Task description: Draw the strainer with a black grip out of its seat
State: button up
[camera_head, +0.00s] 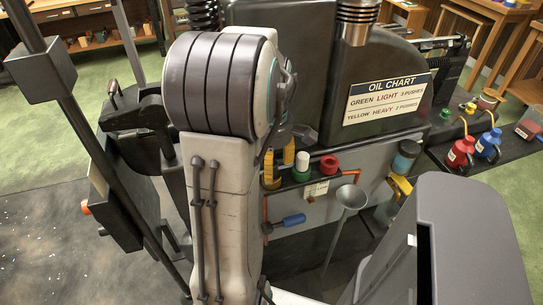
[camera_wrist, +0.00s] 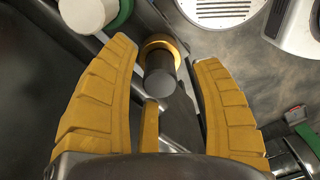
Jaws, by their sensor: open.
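The strainer's black grip (camera_wrist: 160,72) is a short dark cylinder in the upper middle of the wrist view. A brass-coloured collar (camera_wrist: 157,43) surrounds its far end; I cannot tell whether this is the strainer's own or its seat. My gripper (camera_wrist: 165,54) has its yellow fingers spread wide, one on each side of the grip, with gaps on both sides. Nothing is held. In the head view, my gripper (camera_head: 278,172) shows partly behind my arm, and I cannot make out the black grip there. The strainer's body is hidden.
A green-and-white capped part (camera_wrist: 95,12) is close to the left fingertip. In the head view, a red cap (camera_head: 328,164), a grey funnel (camera_head: 351,197) and a blue-handled tool (camera_head: 293,220) are to the right. A large dark machine housing with an oil chart (camera_head: 386,97) rises behind.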

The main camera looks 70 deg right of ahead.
jog(key=shift+f, duration=0.35)
jog(key=shift+c, duration=0.2)
grip_shut()
dwell(0.7)
